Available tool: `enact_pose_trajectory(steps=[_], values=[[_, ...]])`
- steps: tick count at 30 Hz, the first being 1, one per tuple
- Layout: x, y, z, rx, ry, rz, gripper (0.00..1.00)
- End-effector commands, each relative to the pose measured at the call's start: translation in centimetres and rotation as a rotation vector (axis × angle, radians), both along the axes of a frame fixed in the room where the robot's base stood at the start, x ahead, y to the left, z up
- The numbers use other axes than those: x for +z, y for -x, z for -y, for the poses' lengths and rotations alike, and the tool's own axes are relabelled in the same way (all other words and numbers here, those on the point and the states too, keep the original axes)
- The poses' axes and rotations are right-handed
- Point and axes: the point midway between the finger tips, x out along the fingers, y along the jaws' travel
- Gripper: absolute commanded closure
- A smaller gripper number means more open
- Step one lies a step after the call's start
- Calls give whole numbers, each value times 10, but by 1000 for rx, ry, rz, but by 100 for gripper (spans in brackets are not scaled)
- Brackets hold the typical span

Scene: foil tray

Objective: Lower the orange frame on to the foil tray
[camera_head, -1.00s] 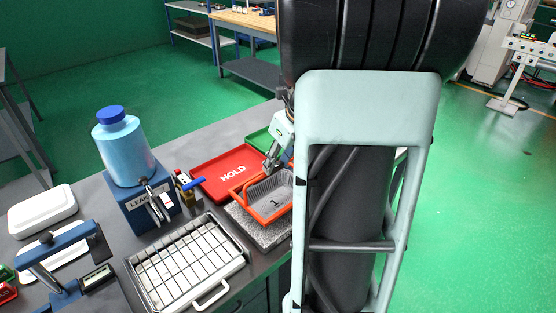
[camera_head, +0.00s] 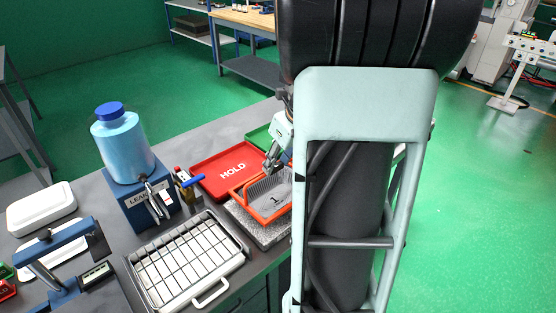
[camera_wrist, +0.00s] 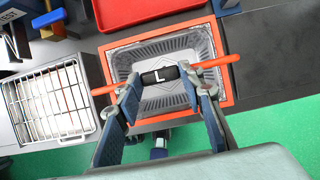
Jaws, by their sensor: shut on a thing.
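The orange frame (camera_head: 262,219) is a rectangle with a bar across it and a black grip marked L (camera_wrist: 160,75) in the middle. My gripper (camera_wrist: 160,78) is shut on that grip. The foil tray (camera_wrist: 125,61) is silver with ribbed walls and shows inside the frame opening, with the frame around its rim in the wrist view. In the head view the tray (camera_head: 270,190) shows partly, behind the frame. I cannot tell whether frame and tray touch. My arm hides the right side of both in the head view.
A speckled grey slab (camera_head: 245,222) lies under the tray. A red HOLD tray (camera_head: 222,172) is behind it. A white wire rack (camera_head: 190,262) stands to the left, with a blue bottle (camera_head: 122,150) on a LEAK stand further left. Dark bench top lies right of the frame in the wrist view (camera_wrist: 265,55).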

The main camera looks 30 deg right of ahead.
Motion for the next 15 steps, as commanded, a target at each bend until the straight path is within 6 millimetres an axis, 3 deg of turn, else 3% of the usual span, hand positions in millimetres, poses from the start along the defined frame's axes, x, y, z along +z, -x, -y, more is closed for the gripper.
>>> enact_pose_trajectory(steps=[2,3,8,15], values=[[-1,0,0,0,1,1,100],[-1,0,0,0,1,1,62],[-1,0,0,0,1,1,45],[-1,0,0,0,0,0,44]])
